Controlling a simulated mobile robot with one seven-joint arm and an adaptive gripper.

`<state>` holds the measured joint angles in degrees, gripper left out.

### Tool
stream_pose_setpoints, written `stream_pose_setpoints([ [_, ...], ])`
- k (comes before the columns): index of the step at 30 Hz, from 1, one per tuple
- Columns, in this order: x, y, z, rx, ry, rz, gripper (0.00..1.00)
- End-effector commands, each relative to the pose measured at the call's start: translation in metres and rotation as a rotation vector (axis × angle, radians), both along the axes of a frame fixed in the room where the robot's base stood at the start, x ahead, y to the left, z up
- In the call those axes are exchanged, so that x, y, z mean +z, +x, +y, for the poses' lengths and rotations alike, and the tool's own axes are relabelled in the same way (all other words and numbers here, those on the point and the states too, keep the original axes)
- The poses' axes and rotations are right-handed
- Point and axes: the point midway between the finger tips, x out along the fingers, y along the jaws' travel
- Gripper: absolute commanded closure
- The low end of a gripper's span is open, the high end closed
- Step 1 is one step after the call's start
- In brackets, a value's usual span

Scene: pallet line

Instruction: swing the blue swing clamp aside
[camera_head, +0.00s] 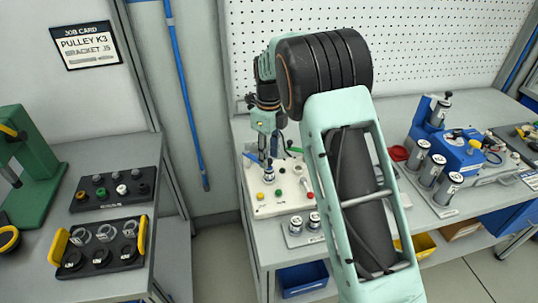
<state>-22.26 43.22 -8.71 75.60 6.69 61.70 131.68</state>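A pale fixture plate (270,209) sits on the middle bench with several small coloured parts on it. A small blue bar (252,158), which looks like the blue swing clamp, shows at the plate's back left. A green piece (294,149) is at the back right, and a red-ended one (309,194) is at the right. My gripper (267,153) points down over the back of the plate, close to the right of the blue bar. Its fingers are small and partly lost against the parts below. I cannot tell whether it touches anything.
My arm hides the bench right of the plate. A blue fixture (446,145) with more cylinders stands to the right. A pegboard (430,45) rises behind. Trays (108,268) and a green press (32,165) are on the left bench.

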Motion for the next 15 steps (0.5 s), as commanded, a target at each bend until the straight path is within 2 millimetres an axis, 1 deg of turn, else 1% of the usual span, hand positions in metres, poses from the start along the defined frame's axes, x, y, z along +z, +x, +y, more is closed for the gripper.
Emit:
stream_pose_setpoints([
  [3, -0.0039, 0.0003, -0.0001, 0.0, 0.0, -0.001, 0.66],
  [10, -0.0043, 0.0003, -0.0001, 0.0, 0.0, -0.001, 0.66],
  [15, -0.0041, 0.0003, -0.0001, 0.0, 0.0, -0.001, 0.85],
])
